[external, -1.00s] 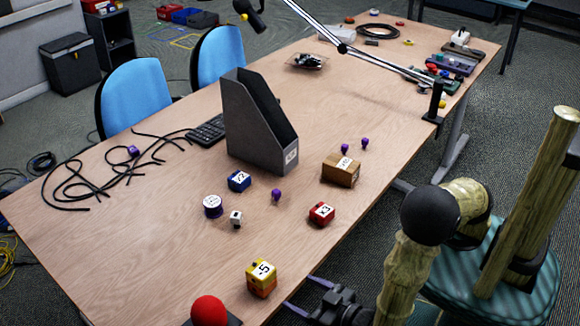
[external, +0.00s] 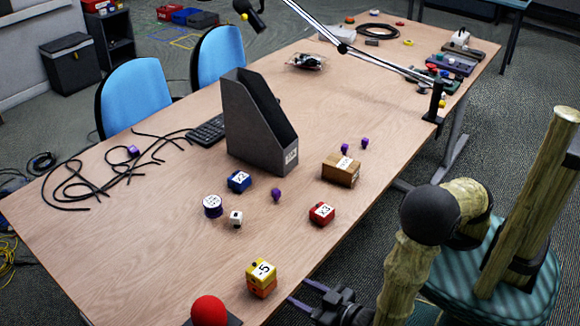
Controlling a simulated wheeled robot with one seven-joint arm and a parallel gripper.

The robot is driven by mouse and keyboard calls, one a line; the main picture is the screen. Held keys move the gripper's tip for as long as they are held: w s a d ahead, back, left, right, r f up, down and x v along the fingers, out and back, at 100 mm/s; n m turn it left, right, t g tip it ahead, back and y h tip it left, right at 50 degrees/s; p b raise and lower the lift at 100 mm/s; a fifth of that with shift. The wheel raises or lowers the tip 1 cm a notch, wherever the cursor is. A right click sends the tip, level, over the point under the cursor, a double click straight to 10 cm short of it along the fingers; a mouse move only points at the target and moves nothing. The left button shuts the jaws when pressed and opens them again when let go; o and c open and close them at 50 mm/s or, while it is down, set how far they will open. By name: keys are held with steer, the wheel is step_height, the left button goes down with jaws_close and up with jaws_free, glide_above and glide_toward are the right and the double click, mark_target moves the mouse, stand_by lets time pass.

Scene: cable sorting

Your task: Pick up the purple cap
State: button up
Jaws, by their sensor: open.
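A short round purple piece with a white marked top (external: 213,206) stands upright on the table, left of centre; it looks most like the purple cap. Smaller purple knob-like pieces (external: 277,195) stand to its right and further back near the brown box. My gripper (external: 298,290) is at the table's near edge, low in the picture. Its two thin purplish fingers are apart with nothing between them. It is well to the lower right of the round purple piece and touches no object that I can see.
A white die (external: 236,219), blue block (external: 239,181), red block (external: 322,214), yellow-orange block (external: 261,278) and brown box (external: 341,170) stand around. A tall dark file holder (external: 250,125) is behind. A red ball (external: 209,310) is at the near edge. Black cables (external: 75,185) lie left.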

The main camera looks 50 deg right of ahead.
step_height(320, 180, up, 18)
steer(key=f, duration=0.1)
steer(key=w+a+g+y+p, duration=0.3)
steer(key=w+g, duration=0.1)
steer(key=w, duration=0.7)
steer(key=w+a+g+y+p, duration=0.3)
steer(key=w+a+g, duration=0.1)
steer(key=w, duration=0.7)
steer(key=w+d+f+g+h+p, duration=0.1)
steer(key=w+d+g+p, duration=0.1)
steer(key=w+d, duration=0.35)
steer(key=w+d+g+h+p, duration=0.1)
steer(key=w+d+g+p, duration=0.15)
steer(key=d, duration=0.65)
steer(key=w+d+r+m+g+h+p, duration=0.15)
steer(key=d+g+h, duration=0.25)
steer(key=d, duration=1.7)
steer(key=shift+m, duration=0.25)
steer(key=f, duration=0.5)
steer(key=shift+a+f, duration=0.2)
steer(key=shift+a, duration=0.1)
